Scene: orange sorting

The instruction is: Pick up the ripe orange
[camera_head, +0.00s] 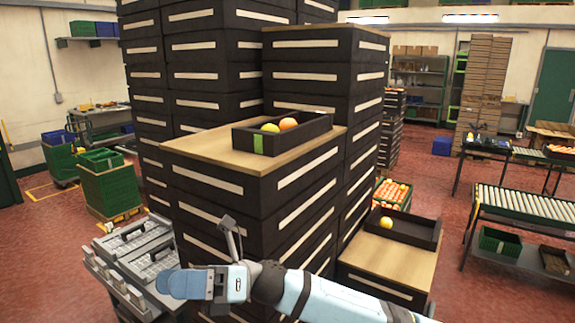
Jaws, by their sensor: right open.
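An orange-coloured fruit (288,124), the ripe-looking one, lies in a small black tray (305,137) with a green label. A yellow-green fruit (269,127) lies beside it, to the left in the same tray. The tray stands on the wooden top (222,150) of a stack of black drawers. My right arm comes in from the lower right. My right gripper (231,232) is open, in front of and below the tray and well apart from the fruit. Nothing shows between its fingers. My left gripper is not in view.
Taller black drawer stacks (325,72) rise behind the tray. A lower wooden top (392,262) at right carries another black tray (415,232) with a yellow fruit (386,222). A roller conveyor (525,205) stands far right. Green bins (110,185) stand on the left floor.

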